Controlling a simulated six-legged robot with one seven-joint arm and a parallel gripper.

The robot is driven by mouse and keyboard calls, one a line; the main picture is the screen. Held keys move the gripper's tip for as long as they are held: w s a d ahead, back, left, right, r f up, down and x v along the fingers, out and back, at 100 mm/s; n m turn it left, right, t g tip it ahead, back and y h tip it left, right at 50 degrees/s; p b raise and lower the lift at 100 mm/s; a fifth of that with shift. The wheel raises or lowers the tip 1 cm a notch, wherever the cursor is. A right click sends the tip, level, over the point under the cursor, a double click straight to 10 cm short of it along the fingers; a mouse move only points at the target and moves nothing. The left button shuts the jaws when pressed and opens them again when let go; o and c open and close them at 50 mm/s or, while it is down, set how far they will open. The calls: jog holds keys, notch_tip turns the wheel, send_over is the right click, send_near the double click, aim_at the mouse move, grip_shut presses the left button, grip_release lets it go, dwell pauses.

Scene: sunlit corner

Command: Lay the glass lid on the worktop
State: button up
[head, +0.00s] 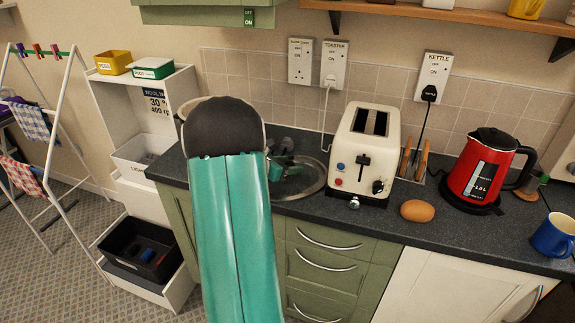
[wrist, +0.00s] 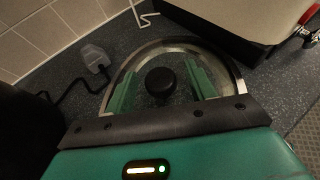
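The glass lid (wrist: 147,62) has a metal rim and a black knob (wrist: 160,84). In the head view the lid (head: 306,181) appears to lie flat on the worktop (head: 470,232), left of the toaster; my arm hides its left part. My gripper (wrist: 161,88) is over the lid, with one green finger on each side of the knob. Gaps show between the fingers and the knob, so it looks open and not holding it. In the head view the fingertips of my gripper (head: 281,168) are partly hidden by my arm.
The cream toaster (head: 364,150) stands close to the lid's right. A grey plug (wrist: 95,58) with a cord lies on its left in the wrist view. A brown egg (head: 417,210), red kettle (head: 483,170) and blue mug (head: 553,236) are farther right. A cream rim (head: 196,104) shows behind my arm.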

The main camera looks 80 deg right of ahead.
jog(key=shift+r, duration=0.2)
jog(key=v, duration=1.2)
